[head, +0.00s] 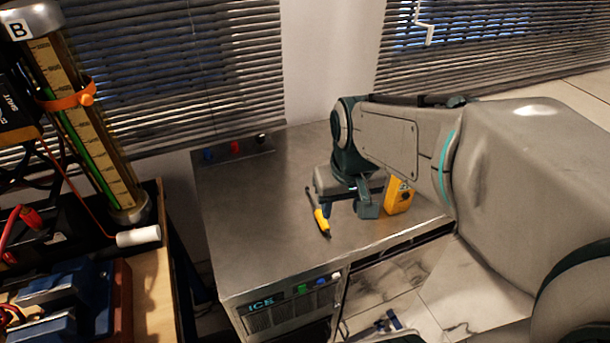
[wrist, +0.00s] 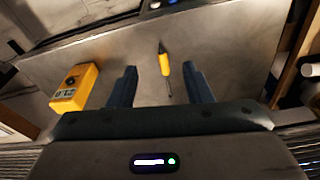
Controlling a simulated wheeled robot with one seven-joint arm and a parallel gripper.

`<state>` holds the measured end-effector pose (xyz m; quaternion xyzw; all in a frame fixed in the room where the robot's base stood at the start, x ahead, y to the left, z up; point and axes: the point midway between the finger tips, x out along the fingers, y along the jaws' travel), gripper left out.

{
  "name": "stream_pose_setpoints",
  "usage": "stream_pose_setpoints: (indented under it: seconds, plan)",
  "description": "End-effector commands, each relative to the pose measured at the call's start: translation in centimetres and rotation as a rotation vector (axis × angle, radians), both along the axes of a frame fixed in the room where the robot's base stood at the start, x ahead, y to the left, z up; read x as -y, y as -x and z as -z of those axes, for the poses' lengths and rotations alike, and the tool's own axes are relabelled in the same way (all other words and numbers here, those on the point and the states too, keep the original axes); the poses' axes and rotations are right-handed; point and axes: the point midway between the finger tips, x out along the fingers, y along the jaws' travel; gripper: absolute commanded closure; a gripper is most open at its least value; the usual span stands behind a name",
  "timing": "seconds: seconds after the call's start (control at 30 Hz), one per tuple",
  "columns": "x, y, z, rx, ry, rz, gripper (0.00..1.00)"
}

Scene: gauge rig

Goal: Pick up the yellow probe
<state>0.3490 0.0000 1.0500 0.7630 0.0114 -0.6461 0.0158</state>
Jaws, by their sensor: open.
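The yellow probe (head: 321,221) lies on the grey metal counter top, left of my gripper in the head view. It has a yellow handle and a dark thin end. In the wrist view the probe (wrist: 164,64) lies beyond and between my two open fingers, nearer the right one, touching neither as far as I can see. My gripper (head: 347,209) is open and empty, pointing down over the counter; its fingers also show in the wrist view (wrist: 160,88).
A yellow meter (head: 398,196) stands right of my gripper; it is at left in the wrist view (wrist: 76,87). The metal counter (head: 263,222) is mostly clear on its left. A wooden bench (head: 155,275) with blue devices and a tall gauge tube (head: 95,140) stands at far left.

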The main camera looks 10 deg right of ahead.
Motion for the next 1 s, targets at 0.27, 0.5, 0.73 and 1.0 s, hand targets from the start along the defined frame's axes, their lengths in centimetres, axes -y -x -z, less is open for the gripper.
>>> stream_pose_setpoints:
  seconds: [0.27, 0.5, 0.73, 1.0]
  plan:
    - [-0.1, -6.5, 1.3, -0.101, 0.006, -0.061, 0.55]
    - [0.1, -9.9, 2.9, -0.153, 0.006, -0.090, 0.55]
    - [0.2, -10.7, 4.4, -0.170, 0.005, -0.097, 0.55]
    - [0.2, -10.6, 9.7, -0.171, 0.005, -0.096, 0.55]
